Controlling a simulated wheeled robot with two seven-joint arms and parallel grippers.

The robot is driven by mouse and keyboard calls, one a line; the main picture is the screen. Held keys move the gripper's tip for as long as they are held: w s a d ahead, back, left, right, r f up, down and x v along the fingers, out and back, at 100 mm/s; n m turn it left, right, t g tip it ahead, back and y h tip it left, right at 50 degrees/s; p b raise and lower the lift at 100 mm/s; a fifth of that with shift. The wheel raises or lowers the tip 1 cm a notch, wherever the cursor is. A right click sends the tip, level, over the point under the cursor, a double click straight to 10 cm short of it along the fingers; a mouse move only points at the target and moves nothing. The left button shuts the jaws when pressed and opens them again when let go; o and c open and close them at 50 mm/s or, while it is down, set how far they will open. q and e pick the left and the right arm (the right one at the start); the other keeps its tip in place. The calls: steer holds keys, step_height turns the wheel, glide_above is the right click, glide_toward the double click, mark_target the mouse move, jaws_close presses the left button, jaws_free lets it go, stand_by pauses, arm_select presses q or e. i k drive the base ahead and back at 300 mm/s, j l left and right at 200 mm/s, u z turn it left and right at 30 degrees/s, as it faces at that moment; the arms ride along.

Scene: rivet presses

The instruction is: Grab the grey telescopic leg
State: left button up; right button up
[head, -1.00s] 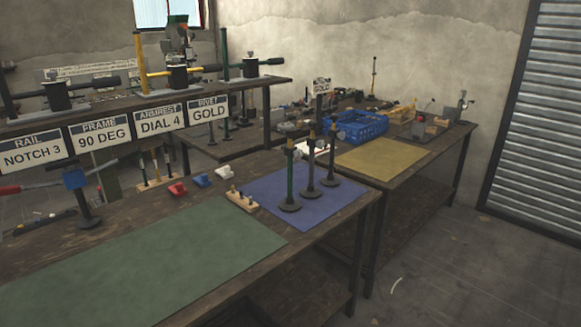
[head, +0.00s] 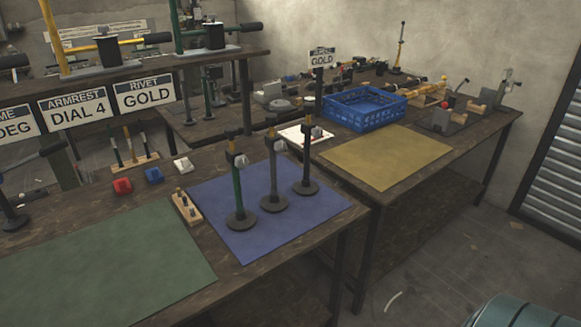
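The grey telescopic leg (head: 273,175) stands upright on its round base on the blue mat (head: 318,216). It is the middle one of three similar legs in a slanting row. The green leg (head: 237,193) stands nearer and to its left. The black leg (head: 307,155) stands farther back and to its right. Each has a small pale knob or clamp on its upper part. Neither of my grippers shows in the head view.
A green mat (head: 110,265) covers the bench front. A small wooden peg block (head: 186,208) lies left of the blue mat. A blue crate (head: 363,113) stands behind the yellow mat (head: 386,160). A rounded teal object (head: 530,312) shows at bottom right.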

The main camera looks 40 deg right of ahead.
mark_target(274, 202)
steer(key=l, duration=0.65)
steer(key=i+l, duration=0.15)
steer(key=l, duration=1.2)
steer(key=i, duration=0.05)
